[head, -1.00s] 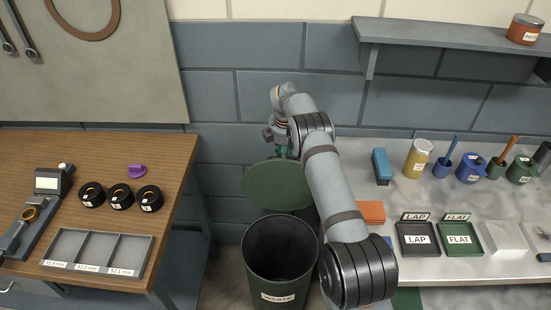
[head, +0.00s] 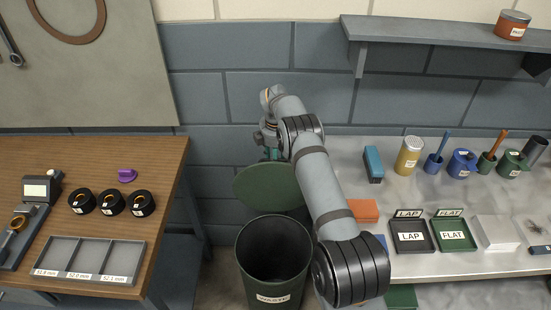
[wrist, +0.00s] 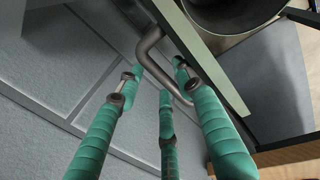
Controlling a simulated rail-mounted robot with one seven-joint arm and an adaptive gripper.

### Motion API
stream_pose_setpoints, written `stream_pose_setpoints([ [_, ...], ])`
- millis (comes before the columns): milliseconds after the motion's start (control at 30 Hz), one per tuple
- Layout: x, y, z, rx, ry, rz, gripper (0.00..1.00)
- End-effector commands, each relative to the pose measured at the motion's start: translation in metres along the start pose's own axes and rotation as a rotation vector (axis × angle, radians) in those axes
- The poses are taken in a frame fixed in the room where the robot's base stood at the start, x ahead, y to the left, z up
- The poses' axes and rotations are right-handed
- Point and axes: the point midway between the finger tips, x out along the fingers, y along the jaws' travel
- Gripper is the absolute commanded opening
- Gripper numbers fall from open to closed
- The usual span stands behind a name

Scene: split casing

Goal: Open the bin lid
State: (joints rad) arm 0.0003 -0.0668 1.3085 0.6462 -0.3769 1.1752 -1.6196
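The green waste bin (head: 262,278) stands on the floor between the two benches, with its dark mouth uncovered. Its round green lid (head: 262,190) is raised, tilted up behind the mouth. In the wrist view, the lid (wrist: 213,62) shows edge-on, with the bin's dark mouth beyond it. A bent metal handle (wrist: 150,42) stands out from the lid's outer side. My gripper (wrist: 160,75) has teal-wrapped fingers spread apart around this handle, with gaps between them. In the head view, my gripper (head: 271,148) is partly hidden behind the lid's upper edge.
A wooden bench (head: 105,160) with black rings and a grey tray (head: 92,262) is at left. A grey bench (head: 350,160) with cups, an orange block (head: 363,210) and labelled trays is at right, close to my arm. The block wall is close behind the lid.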

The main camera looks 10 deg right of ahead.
Motion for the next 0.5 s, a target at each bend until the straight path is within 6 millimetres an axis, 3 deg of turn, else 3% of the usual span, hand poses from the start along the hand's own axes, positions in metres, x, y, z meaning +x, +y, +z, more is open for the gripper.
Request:
stream_pose_setpoints([
  [267,-0.023,0.002,-0.001,-0.002,0.001,0.005,0.37],
  [500,-0.074,0.002,-0.001,0.000,0.002,0.006,0.37],
])
